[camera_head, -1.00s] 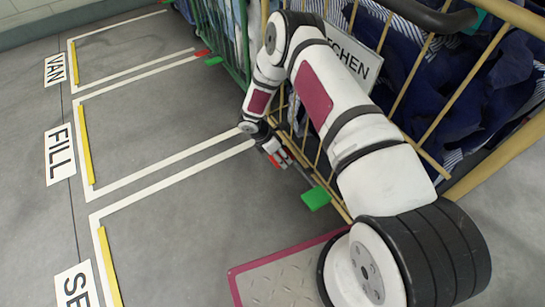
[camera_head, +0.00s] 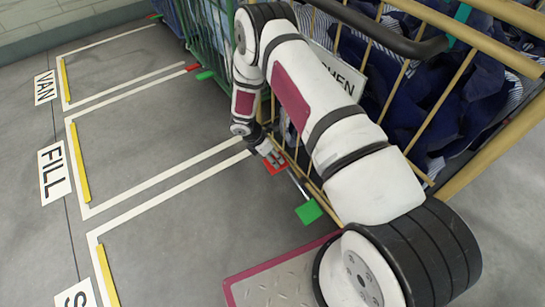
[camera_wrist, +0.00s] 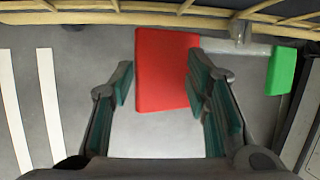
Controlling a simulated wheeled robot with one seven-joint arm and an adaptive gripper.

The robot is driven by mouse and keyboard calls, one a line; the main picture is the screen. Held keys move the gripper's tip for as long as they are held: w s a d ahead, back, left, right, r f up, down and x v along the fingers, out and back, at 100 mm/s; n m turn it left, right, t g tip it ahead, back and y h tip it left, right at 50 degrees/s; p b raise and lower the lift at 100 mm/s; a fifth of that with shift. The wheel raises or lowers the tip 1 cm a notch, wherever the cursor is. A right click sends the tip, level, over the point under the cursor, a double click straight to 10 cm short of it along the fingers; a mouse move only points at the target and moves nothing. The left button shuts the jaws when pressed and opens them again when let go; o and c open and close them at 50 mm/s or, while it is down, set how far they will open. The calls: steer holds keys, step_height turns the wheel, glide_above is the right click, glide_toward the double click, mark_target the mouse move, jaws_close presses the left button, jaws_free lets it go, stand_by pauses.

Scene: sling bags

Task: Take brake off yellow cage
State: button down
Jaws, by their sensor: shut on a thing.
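The yellow cage (camera_head: 440,110) is a tan-yellow barred cage full of dark blue bags at the upper right of the head view. A red brake pedal (camera_head: 277,168) and a green pedal (camera_head: 308,212) sit at its foot, joined by a metal bar. My gripper (camera_head: 268,154) is down at the red pedal. In the wrist view, my gripper (camera_wrist: 160,82) has one finger on each side of the red pedal (camera_wrist: 167,60) and is shut on it. The green pedal (camera_wrist: 282,70) is to the right there, apart from the fingers.
A green cage (camera_head: 214,45) stands beyond, with its own red and green pedals. White floor lines and signs such as FILL (camera_head: 56,172) lie to the left on open floor. A metal plate with a maroon edge (camera_head: 280,270) is at the bottom.

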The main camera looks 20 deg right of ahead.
mark_target(281, 165)
steer(key=s, duration=0.2)
steer(key=s+d+f, duration=0.1)
steer(key=shift+g, duration=0.3)
steer(key=c, duration=0.5)
jaws_free()
steer(key=shift+w, duration=0.1)
steer(key=shift+w+a, duration=0.15)
steer(key=shift+a, duration=0.1)
steer(key=shift+w+r, duration=0.1)
steer(key=shift+w, duration=0.05)
steer(key=shift+a+r, duration=0.1)
steer(key=shift+r, duration=0.1)
steer(key=v, duration=1.1)
steer(key=shift+a+r, duration=0.1)
steer(key=shift+r, duration=0.15)
